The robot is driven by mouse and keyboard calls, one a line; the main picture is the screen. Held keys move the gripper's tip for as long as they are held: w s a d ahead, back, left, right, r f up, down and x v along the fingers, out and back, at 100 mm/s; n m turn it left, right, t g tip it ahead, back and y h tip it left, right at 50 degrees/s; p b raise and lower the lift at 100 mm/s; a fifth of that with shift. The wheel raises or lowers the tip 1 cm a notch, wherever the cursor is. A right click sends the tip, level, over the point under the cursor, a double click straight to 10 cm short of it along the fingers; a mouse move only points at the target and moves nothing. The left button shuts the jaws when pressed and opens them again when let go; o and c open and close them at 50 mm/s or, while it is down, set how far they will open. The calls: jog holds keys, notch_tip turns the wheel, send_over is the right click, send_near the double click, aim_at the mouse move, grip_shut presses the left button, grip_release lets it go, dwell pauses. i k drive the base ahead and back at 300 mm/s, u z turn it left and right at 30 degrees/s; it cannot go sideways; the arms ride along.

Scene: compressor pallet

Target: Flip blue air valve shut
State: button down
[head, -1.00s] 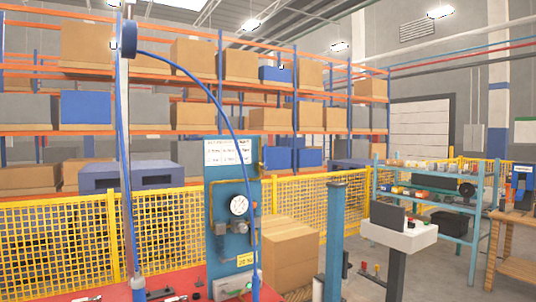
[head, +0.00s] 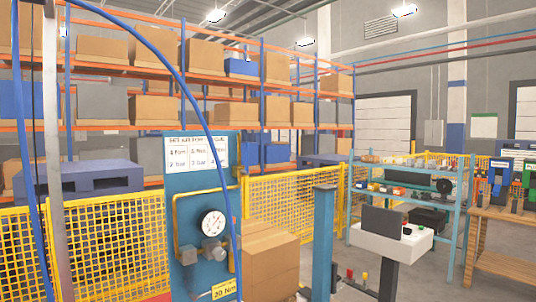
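I cannot make out a blue air valve. A blue panel (head: 222,188) stands upright, left of the middle of the head view. It carries a white pressure gauge (head: 213,223), a brass-coloured pipe (head: 176,220) and grey round fittings (head: 212,249) below the gauge. A white sign (head: 196,151) is on its upper part. A blue hose (head: 186,84) arcs across the panel and down. Small red and yellow handles (head: 364,277) show low, right of a blue post (head: 323,240); their kind is unclear. My gripper is not in view.
Cardboard boxes (head: 269,262) stand just right of the panel. A white console (head: 390,239) stands right of the post. A teal shelf (head: 413,187) and a wooden bench (head: 504,220) are at the right. Yellow mesh fencing (head: 112,250) runs behind. Grey floor shows at lower right.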

aim_at(245, 172)
jog(key=u, duration=0.1)
jog(key=i, duration=0.65)
jog(key=u, duration=0.75)
jog(key=i, duration=0.5)
jog(key=u, duration=0.55)
